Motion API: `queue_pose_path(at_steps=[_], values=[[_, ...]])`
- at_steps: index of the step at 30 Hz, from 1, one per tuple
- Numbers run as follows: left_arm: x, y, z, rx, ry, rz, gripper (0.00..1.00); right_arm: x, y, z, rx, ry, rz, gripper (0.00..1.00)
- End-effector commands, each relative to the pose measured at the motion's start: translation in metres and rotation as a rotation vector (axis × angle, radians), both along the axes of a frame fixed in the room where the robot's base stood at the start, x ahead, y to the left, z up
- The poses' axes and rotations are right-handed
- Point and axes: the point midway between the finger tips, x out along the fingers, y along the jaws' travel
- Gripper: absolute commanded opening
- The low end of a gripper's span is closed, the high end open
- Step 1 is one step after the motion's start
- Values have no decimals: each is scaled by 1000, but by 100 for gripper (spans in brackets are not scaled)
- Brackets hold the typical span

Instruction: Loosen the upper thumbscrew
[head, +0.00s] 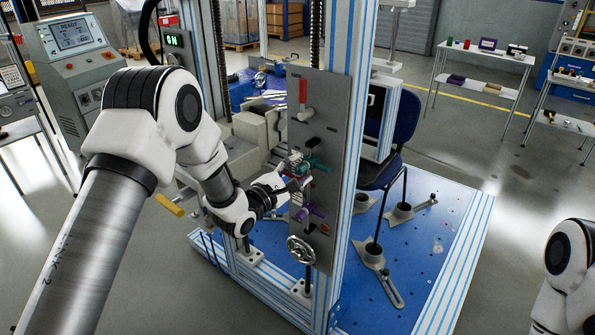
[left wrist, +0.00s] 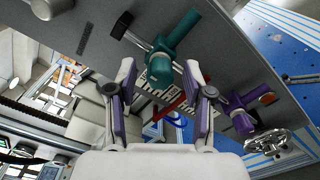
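A grey upright panel (head: 320,110) carries a teal fitting (head: 318,165) above a purple fitting (head: 312,212). In the left wrist view the teal fitting (left wrist: 174,42) has a long teal bar, a round teal end and a black-tipped rod. The purple fitting (left wrist: 238,112) is to its lower right. I cannot tell for sure which part is the upper thumbscrew. My left gripper (head: 292,184) is at the panel beside the teal fitting. In the left wrist view its fingers (left wrist: 160,72) are spread, with the teal fitting beyond the gap; contact is unclear. My right gripper is out of view.
A red lever (head: 303,92) is higher on the panel and a metal handwheel (head: 301,250) is low on it. The panel is framed by tall aluminium posts (head: 352,120). A blue chair (head: 400,140) and grey clamps stand on the blue base plate (head: 425,235) behind.

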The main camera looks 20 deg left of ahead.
Motion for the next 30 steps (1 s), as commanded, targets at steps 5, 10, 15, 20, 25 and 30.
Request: queue_pose_path(at_steps=[5, 10, 15, 20, 25, 30], values=[[-8, 4, 0, -1, 3, 1, 51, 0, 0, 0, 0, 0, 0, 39], [-42, 17, 0, -4, 4, 3, 51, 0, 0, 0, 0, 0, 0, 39], [-83, 32, 0, -6, 4, 4, 51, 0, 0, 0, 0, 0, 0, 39], [-108, 41, 0, -3, 1, 4, 51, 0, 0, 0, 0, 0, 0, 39], [-114, 42, 0, -1, 0, 0, 51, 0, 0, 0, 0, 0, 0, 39], [-113, 42, 0, 0, 0, 0, 51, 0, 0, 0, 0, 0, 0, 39]])
